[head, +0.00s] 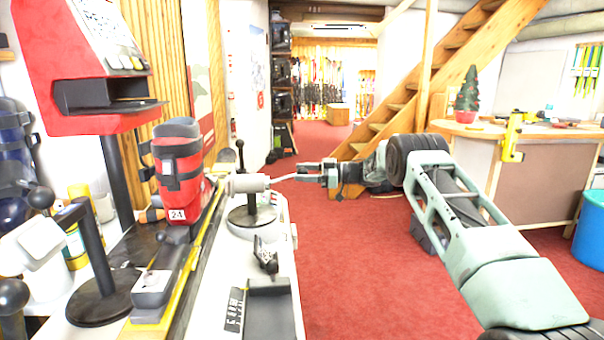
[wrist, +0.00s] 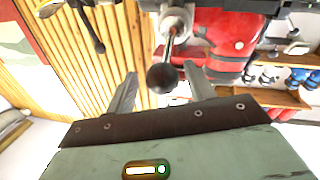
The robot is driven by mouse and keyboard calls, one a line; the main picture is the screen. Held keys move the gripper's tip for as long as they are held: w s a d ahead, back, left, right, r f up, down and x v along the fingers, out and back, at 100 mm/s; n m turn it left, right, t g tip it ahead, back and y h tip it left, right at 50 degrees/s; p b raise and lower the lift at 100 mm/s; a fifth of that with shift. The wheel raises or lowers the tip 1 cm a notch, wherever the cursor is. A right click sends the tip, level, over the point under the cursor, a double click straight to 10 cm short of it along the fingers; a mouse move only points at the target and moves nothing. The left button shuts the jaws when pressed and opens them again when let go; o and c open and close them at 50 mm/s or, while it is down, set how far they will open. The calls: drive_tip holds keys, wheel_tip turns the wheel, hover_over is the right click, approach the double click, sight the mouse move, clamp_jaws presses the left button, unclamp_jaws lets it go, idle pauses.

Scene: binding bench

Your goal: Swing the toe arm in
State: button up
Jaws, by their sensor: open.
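A light grey cylindrical arm head (head: 248,183) stands on a post with a round black base, just right of a red ski boot (head: 180,172) marked 24. In the wrist view a metal rod with a black ball knob (wrist: 162,78) comes down from the grey head (wrist: 176,18). I take this to be the toe arm. My gripper (head: 274,181) is open beside the head, coming from the right. In the wrist view its fingers (wrist: 162,76) stand either side of the knob, with gaps and no clear contact. The red boot (wrist: 225,38) shows behind.
Another black post with a round base (head: 102,308) and ball-ended levers stand at the left. A red machine (head: 95,65) rises above the bench. The white bench part (head: 270,225) holds a small black clamp. Red carpet (head: 350,270) lies open at the right, before a counter (head: 540,170).

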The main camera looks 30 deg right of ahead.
drive_tip(key=b+v, duration=0.1)
drive_tip(key=v, duration=1.5)
drive_tip(key=shift+s+d+b, duration=0.2)
drive_tip(key=shift+d+b, duration=0.05)
drive_tip(key=shift+b, duration=0.15)
